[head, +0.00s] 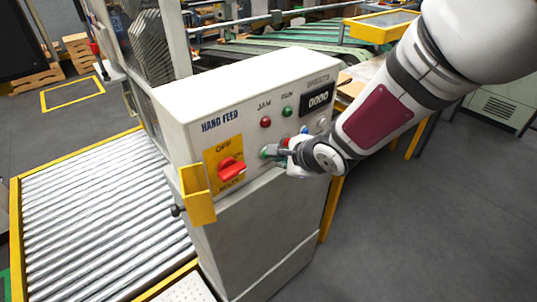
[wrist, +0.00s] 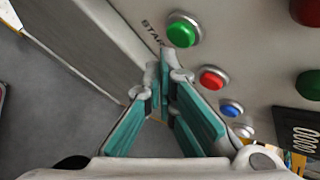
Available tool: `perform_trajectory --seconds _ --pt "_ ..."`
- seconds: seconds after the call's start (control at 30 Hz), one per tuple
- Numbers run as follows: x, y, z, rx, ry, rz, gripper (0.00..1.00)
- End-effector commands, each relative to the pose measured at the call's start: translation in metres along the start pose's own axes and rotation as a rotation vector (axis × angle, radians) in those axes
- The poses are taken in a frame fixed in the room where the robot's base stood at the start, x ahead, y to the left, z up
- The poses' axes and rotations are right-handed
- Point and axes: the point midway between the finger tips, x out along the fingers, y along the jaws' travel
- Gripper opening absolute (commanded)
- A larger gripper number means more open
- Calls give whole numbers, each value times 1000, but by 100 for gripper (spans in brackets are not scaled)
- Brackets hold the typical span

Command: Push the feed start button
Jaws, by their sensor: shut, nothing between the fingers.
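The green start button (wrist: 181,33) has a metal ring and part of the word START beside it in the wrist view. In the head view the green button (head: 264,153) shows at the lower middle of the panel, just left of my fingertips. My gripper (head: 276,152) is shut and empty, with its fingers pointing at the panel. In the wrist view the closed fingertips of my gripper (wrist: 163,72) appear just below and left of the green button. I cannot tell whether they touch the panel.
A red button (wrist: 213,78) and a blue button (wrist: 231,110) sit in line beside the green one. The red OFF rotary switch (head: 231,169) and a yellow bracket (head: 197,195) stick out at the panel's left. A roller conveyor (head: 90,215) lies left; open floor is right.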

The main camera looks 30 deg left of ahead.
Motion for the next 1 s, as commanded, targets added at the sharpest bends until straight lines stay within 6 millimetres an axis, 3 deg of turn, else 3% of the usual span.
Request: perform_trajectory --seconds 1.0 --pt "6 -4 4 0 0 0 0"
